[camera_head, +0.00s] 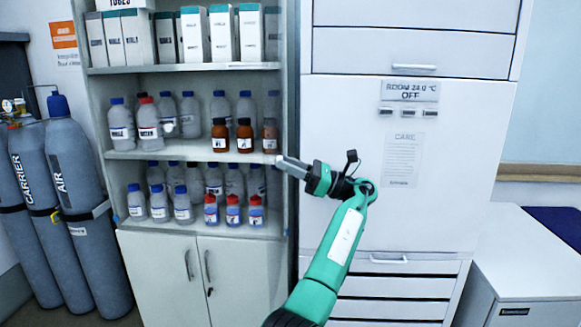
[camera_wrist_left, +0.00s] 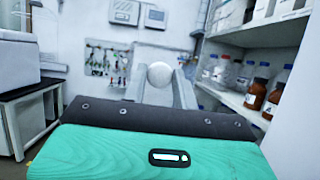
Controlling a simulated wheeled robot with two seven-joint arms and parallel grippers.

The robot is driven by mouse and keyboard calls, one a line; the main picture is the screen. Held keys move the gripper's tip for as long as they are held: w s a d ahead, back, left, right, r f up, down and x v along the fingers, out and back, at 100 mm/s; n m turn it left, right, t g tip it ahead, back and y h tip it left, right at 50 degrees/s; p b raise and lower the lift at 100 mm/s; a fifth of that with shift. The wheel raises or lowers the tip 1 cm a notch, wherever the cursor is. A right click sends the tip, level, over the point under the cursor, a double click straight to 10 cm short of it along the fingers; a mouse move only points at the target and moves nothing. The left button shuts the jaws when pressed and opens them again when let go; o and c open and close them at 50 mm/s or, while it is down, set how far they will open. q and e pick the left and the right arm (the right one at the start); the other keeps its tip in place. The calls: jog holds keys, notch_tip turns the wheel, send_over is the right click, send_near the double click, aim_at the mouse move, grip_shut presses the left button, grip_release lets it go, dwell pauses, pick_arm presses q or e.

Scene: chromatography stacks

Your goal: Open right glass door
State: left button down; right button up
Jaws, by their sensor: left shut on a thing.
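The tall cabinet (camera_head: 284,110) has open-looking upper shelves with bottles and boxes. The clear panes of its glass doors are hard to make out, so I cannot tell the right door's angle. My left gripper (camera_head: 283,163) is at the right side of the shelves, at middle-shelf height, with its fingers pointing left. In the left wrist view, a round white knob (camera_wrist_left: 160,74) sits between the fingers of this gripper (camera_wrist_left: 160,84), which is shut on it. My right gripper is not in view.
Brown and clear bottles (camera_head: 220,135) stand on the shelves close to my left gripper. Solid lower doors (camera_head: 200,270) are below. A white wall unit with drawers (camera_head: 400,260) stands to the right. Gas cylinders (camera_head: 75,165) stand at the left.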

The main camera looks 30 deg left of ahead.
pick_arm(q)
jog(key=c, duration=1.1)
grip_release()
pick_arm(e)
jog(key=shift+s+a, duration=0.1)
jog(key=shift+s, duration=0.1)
pick_arm(q)
jog(key=shift+b+v, duration=2.7)
jog(key=shift+v, duration=4.25)
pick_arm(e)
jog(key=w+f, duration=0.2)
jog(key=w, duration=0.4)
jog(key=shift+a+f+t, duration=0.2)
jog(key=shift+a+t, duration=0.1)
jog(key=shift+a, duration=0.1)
pick_arm(q)
jog(key=shift+w+r, duration=0.1)
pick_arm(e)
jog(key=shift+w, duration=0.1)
